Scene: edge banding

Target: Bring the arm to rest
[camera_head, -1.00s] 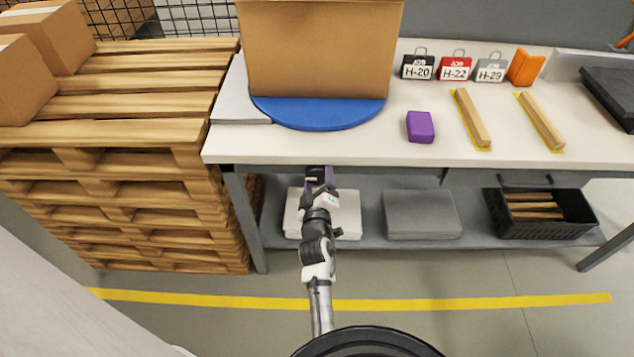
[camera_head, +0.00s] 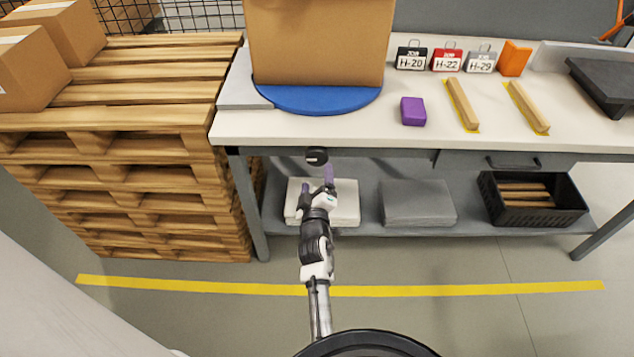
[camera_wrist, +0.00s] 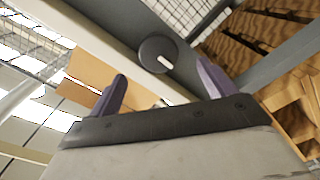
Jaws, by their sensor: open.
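My gripper (camera_head: 318,183) is open and empty, with two purple fingers spread apart. In the head view it is in front of the workbench (camera_head: 290,128), below the level of the top. In the wrist view my gripper (camera_wrist: 160,92) shows nothing between its fingers. A round black knob (camera_head: 317,156) on the bench's front edge is just beyond the fingertips. The knob (camera_wrist: 157,54) also shows past the fingers in the wrist view. I cannot tell the exact gap between them.
A cardboard box (camera_head: 318,45) stands on a blue disc (camera_head: 320,100). A purple block (camera_head: 413,111) and two wooden strips (camera_head: 462,104) lie right of it. Stacked pallets (camera_head: 120,180) stand left. The lower shelf holds a black crate (camera_head: 530,205). The floor in front is clear.

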